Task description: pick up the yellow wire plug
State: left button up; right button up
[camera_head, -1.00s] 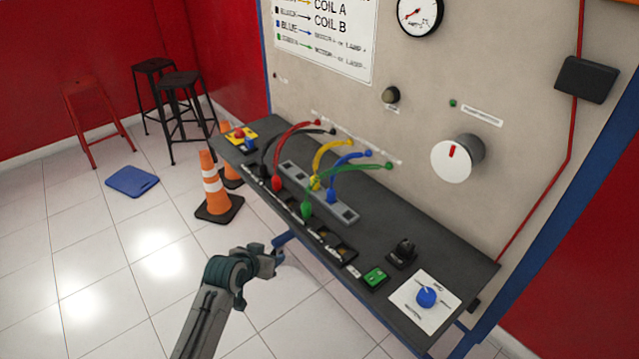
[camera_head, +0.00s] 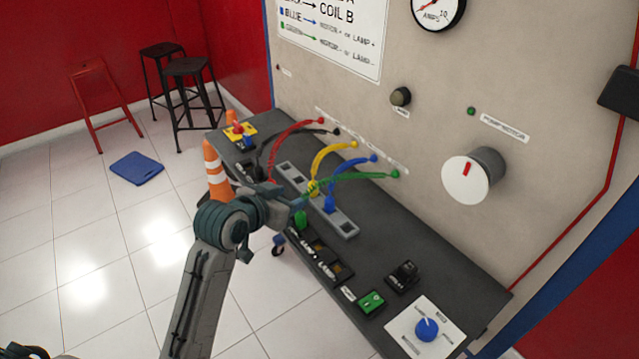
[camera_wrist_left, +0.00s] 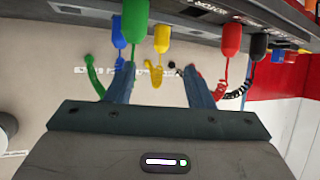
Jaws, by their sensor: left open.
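The yellow wire plug (camera_head: 313,187) stands on the grey socket strip of the bench, with its yellow wire (camera_head: 333,150) arching to the panel. My left gripper (camera_head: 292,193) is close beside it on the near side and partly covers the plugs. In the left wrist view, which is upside down, the yellow plug (camera_wrist_left: 162,39) appears between and beyond the two open fingers (camera_wrist_left: 158,68). Nothing is held. The blue plug (camera_wrist_left: 118,31) and green plug (camera_wrist_left: 134,20) are left of it there, the red plug (camera_wrist_left: 231,36) right.
The blue plug (camera_head: 329,204) and green plug (camera_head: 300,219) stand close to the yellow one. The wires arch to the upright panel (camera_head: 420,140) behind. A black switch (camera_head: 403,276) and green button (camera_head: 371,302) are on the bench's right part. An orange cone (camera_head: 216,170) stands behind my arm.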

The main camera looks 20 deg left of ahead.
aim_at(311, 187)
pick_arm(q)
jog(key=x, duration=0.4)
jog(key=shift+w+f+p, duration=0.1)
jog(key=shift+w+p, duration=0.15)
jog(key=shift+p, duration=0.1)
jog(key=p+x, duration=0.1)
jog(key=x, duration=0.3)
jog(key=shift+w, duration=0.15)
jog(key=shift+w+f, duration=0.15)
jog(key=shift+w, duration=0.1)
grip_shut()
jog(key=shift+s, duration=0.1)
pick_arm(e)
jog(key=shift+s+a+r, duration=0.3)
jog(key=shift+s+r, duration=0.2)
jog(key=shift+s, duration=0.1)
jog(key=shift+s+a+r, duration=0.3)
jog(key=shift+s+r, duration=0.15)
jog(key=shift+s, duration=0.1)
